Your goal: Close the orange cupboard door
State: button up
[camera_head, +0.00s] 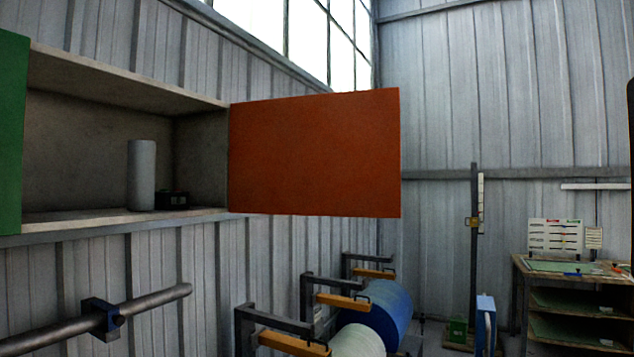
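The orange cupboard door (315,153) stands wide open, swung out from the right end of the wall cupboard (80,135). Its left edge meets the cupboard's right side, and its flat face is toward me. I see no handle on this face. A green door (12,133) shows at the far left edge of the view. Inside the open cupboard stand a grey cylinder (141,174) and a small dark box (173,199). My gripper is not in view.
A grey bar with a blue clamp (101,318) juts out at lower left. Below the door are racks with orange arms (342,300), a blue roll (389,312) and a pale roll (359,342). A workbench (560,280) stands at right. Space in front of the door looks clear.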

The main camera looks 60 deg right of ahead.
aim_at(332, 153)
jog(key=l+z, duration=0.15)
jog(key=z, duration=1.3)
